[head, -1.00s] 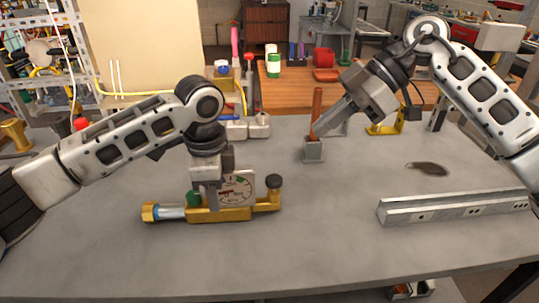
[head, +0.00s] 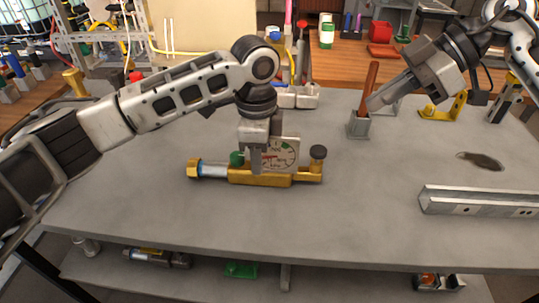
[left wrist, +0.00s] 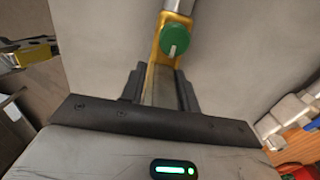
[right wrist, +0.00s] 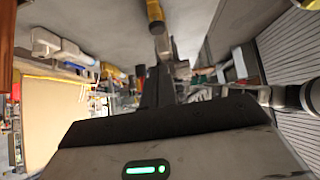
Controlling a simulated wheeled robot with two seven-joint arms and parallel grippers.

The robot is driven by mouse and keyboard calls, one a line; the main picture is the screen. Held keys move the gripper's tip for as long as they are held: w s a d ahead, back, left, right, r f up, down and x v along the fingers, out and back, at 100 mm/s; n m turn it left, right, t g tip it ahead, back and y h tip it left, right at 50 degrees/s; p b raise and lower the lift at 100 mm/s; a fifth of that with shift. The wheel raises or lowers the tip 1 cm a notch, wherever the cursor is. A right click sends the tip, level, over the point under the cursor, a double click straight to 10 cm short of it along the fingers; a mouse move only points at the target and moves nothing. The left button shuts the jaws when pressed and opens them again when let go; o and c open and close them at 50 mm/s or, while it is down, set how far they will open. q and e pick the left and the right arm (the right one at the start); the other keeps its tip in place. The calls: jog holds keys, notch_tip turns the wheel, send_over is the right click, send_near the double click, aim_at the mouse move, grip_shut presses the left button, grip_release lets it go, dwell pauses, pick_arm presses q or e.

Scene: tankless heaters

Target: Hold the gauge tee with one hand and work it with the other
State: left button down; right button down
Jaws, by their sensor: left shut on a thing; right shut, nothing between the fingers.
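The gauge tee lies on the grey workbench in the head view. It has a brass body (head: 262,179), a round-faced gauge (head: 281,153), a green knob (head: 237,159), a black cap (head: 318,152) and a silver-blue pipe with a brass nut (head: 193,169). My left gripper (head: 255,168) comes down from above and is shut on the brass body, beside the gauge. The left wrist view shows the green knob (left wrist: 174,42) just beyond the fingers (left wrist: 161,90). My right gripper (head: 375,105) is shut and empty, apart from the tee, by a brown-handled tool.
The brown handle (head: 370,82) stands in a small grey holder (head: 359,126). A metal rail (head: 480,203) lies at the right, with a dark oval patch (head: 480,161) behind it. A yellow bracket (head: 442,108) stands farther back. The bench in front of the tee is clear.

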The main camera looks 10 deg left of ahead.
notch_tip(320, 180, up, 2)
jog(key=shift+r, duration=0.1)
send_over(313, 148)
jog(key=d, duration=0.3)
notch_tip(313, 148, down, 7)
jog(key=shift+f, duration=2.05)
